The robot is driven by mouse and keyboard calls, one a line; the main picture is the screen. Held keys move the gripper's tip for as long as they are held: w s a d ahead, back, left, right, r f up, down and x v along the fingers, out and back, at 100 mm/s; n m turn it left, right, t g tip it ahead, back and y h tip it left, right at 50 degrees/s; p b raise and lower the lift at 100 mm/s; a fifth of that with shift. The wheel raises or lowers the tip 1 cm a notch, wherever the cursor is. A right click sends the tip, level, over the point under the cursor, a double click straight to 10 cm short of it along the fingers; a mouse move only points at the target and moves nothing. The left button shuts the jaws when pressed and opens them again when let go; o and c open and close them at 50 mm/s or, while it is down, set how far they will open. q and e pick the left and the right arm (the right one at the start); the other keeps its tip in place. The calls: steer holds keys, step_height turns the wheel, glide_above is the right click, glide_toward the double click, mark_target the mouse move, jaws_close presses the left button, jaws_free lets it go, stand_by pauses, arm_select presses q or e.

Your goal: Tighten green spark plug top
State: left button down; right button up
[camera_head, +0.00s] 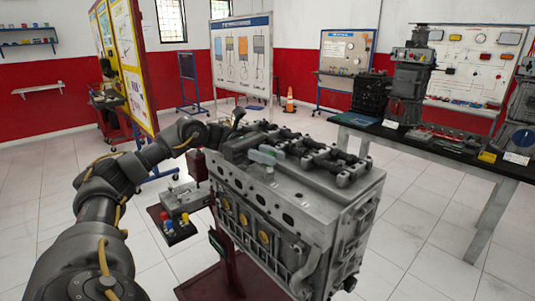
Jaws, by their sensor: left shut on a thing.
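The engine block (290,205) stands in the middle on a dark red stand. A pale green piece (262,157) shows on top of the engine, near its left side; I take it to be the green spark plug top, though it is small and its seating cannot be made out. My left arm comes in from the lower left and reaches over the engine's back left corner. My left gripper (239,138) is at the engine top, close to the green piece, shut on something. Its fingertips are hard to make out against the grey metal. My right gripper is not in view.
A small tray (180,204) left of the engine carries red, yellow and blue tops. A dark workbench (440,150) with equipment stands at the right. Display boards line the back. An orange cone (290,101) stands on the floor. Tiled floor is free at the front right.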

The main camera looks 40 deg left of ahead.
arm_select(q)
steer(key=shift+d+f+g, duration=0.1)
steer(key=shift+g, duration=0.3)
stand_by(0.3)
steer(key=c, duration=1.3)
jaws_free()
steer(key=shift+o, duration=0.2)
steer(key=shift+m, duration=0.3)
steer(key=shift+a+r, duration=0.2)
steer(key=shift+a, duration=2.85)
steer(key=shift+s+a+f, duration=0.15)
steer(key=shift+a, duration=2.25)
